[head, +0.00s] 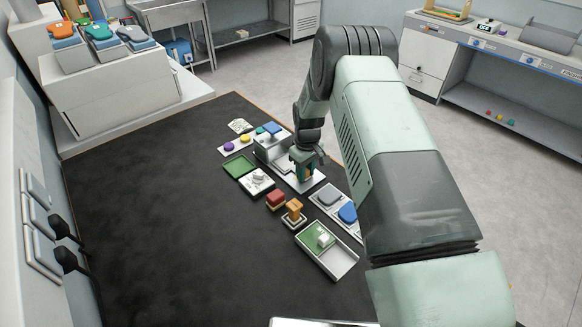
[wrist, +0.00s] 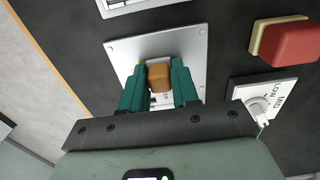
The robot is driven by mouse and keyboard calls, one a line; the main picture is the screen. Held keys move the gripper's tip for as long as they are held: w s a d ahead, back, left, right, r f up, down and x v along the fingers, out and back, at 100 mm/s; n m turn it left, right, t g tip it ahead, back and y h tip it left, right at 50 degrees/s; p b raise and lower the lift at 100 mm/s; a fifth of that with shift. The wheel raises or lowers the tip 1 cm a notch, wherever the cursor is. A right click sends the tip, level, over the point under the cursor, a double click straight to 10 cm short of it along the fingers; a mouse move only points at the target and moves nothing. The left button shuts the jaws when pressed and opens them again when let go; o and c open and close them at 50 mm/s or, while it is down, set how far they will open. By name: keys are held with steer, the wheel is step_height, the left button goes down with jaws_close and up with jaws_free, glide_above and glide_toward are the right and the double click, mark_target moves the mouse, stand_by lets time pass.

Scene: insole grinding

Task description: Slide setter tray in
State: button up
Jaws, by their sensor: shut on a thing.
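My gripper (head: 304,164) points down in front of the small grey machine (head: 268,146) on the dark table. In the wrist view my gripper (wrist: 160,80) has its green fingers on either side of an orange-brown block (wrist: 160,76) and is shut on it. This block is over a flat grey metal plate (wrist: 125,50) with screws at its corners. The fingers hide part of the block and plate. I cannot tell for sure which part is the setter tray.
The table's left part is clear.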

mark_target(290, 164)
steer(key=shift+w+a, duration=2.45)
steer(key=shift+w, duration=0.1)
steer(key=o, duration=0.6)
steer(key=shift+r, duration=0.1)
steer(key=shift+r, duration=3.4)
steer(key=shift+r, duration=0.1)
